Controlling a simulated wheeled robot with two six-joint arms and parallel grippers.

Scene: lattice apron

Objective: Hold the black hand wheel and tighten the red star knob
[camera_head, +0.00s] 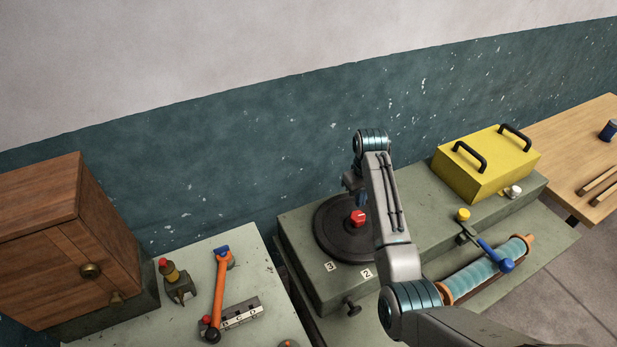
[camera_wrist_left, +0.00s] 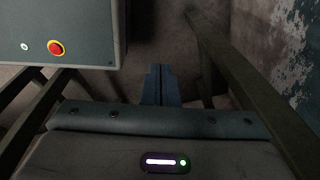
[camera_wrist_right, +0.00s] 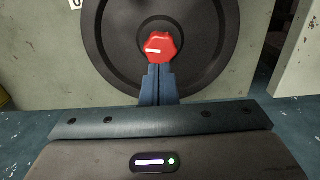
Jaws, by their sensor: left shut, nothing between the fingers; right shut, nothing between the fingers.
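The black hand wheel (camera_head: 333,247) lies flat on the grey-green bench, partly hidden behind my right arm. The red star knob (camera_head: 358,217) sits at the wheel's middle. The right wrist view shows the knob (camera_wrist_right: 160,47) just past my right fingertips and the wheel (camera_wrist_right: 107,45) around it. My right gripper (camera_wrist_right: 158,72) is shut and empty, with its tips over the wheel near the knob. I cannot tell whether they touch it. My left gripper (camera_wrist_left: 158,72) is shut and empty, pointing at bare floor, away from the wheel. It is outside the head view.
A yellow box (camera_head: 484,165) with black handles stands right of the wheel. A blue roller (camera_head: 490,268) lies in front of it. A wooden cabinet (camera_head: 60,240) and an orange-handled tool (camera_head: 218,290) are on the left. A box with a red button (camera_wrist_left: 56,48) is near my left gripper.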

